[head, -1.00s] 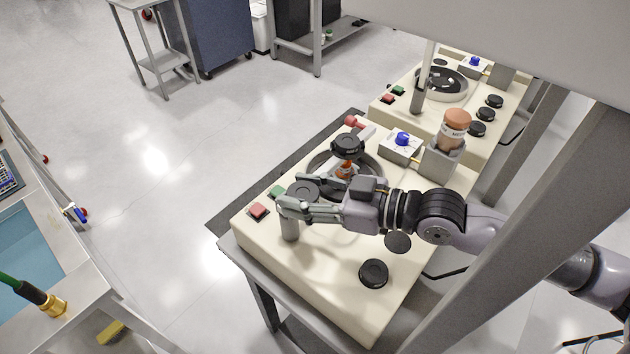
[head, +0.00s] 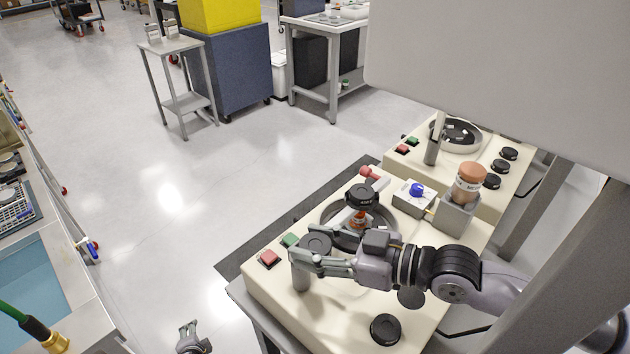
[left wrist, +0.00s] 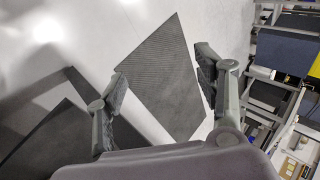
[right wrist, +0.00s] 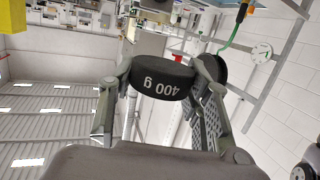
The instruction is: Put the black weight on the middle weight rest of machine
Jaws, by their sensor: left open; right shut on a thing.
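My right gripper (head: 318,246) is shut on a black round weight (head: 316,242) over the near cream machine (head: 345,310). The right wrist view shows this weight (right wrist: 163,79) between the fingers, marked "400 g". In the head view it overlaps a grey post (head: 300,274); I cannot tell whether they touch. Another black weight (head: 361,193) sits above the ring (head: 330,218). My left gripper (head: 192,336) is open and empty, low beside the machine.
A blue-knob box (head: 414,198) and an orange-capped jar (head: 469,182) in a grey holder stand at the machine's back. Red (head: 269,258) and green buttons are at its front left. A second machine (head: 470,170) stands behind. A grey beam (head: 560,270) crosses at right.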

